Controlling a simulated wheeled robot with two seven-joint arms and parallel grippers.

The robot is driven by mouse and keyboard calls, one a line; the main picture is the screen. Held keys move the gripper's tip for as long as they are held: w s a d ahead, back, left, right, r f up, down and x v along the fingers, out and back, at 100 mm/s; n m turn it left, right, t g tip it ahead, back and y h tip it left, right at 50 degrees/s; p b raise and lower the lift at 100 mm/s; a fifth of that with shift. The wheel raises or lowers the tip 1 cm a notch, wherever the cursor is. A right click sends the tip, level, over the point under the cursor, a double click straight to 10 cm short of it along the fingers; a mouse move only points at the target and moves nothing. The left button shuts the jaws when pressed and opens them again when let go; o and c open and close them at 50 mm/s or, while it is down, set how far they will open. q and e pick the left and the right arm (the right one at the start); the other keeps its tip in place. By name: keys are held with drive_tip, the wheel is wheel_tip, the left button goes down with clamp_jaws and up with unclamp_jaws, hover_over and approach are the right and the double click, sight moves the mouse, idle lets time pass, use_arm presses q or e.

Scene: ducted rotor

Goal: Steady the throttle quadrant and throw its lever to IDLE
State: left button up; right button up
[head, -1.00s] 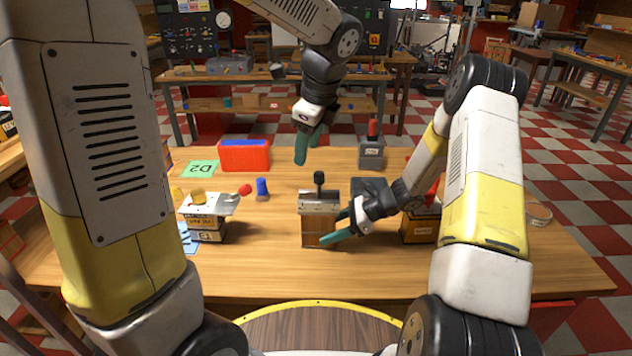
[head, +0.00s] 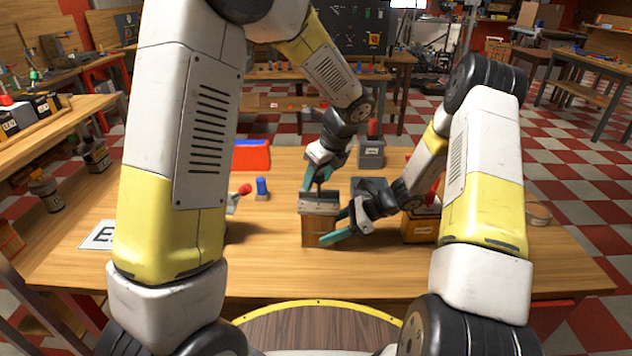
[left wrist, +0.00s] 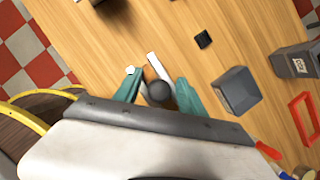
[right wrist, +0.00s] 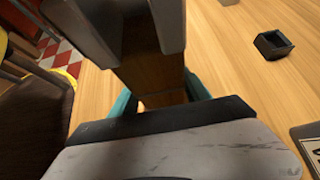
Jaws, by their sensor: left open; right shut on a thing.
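The throttle quadrant (head: 320,228) stands upright on the table, a wooden block with a grey metal top. Its lever's round dark knob (left wrist: 159,91) shows in the left wrist view. My left gripper (head: 317,184) is open just above the quadrant, with its teal fingers on either side of the knob, which hides much of the lever in the head view. My right gripper (head: 336,226) is shut on the quadrant's wooden body from the right. The body (right wrist: 150,50) also fills the space between the fingers in the right wrist view. No IDLE marking is readable.
A dark open box (head: 369,188) sits behind my right gripper. A grey box (head: 371,155) with a red handle stands farther back. A red and blue bin (head: 252,157) and a blue peg (head: 262,188) are to the left. The table front is clear.

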use_arm(q)
drive_tip(key=shift+x, duration=0.9)
drive_tip(key=shift+c, duration=0.5)
clamp_jaws()
idle(0.4)
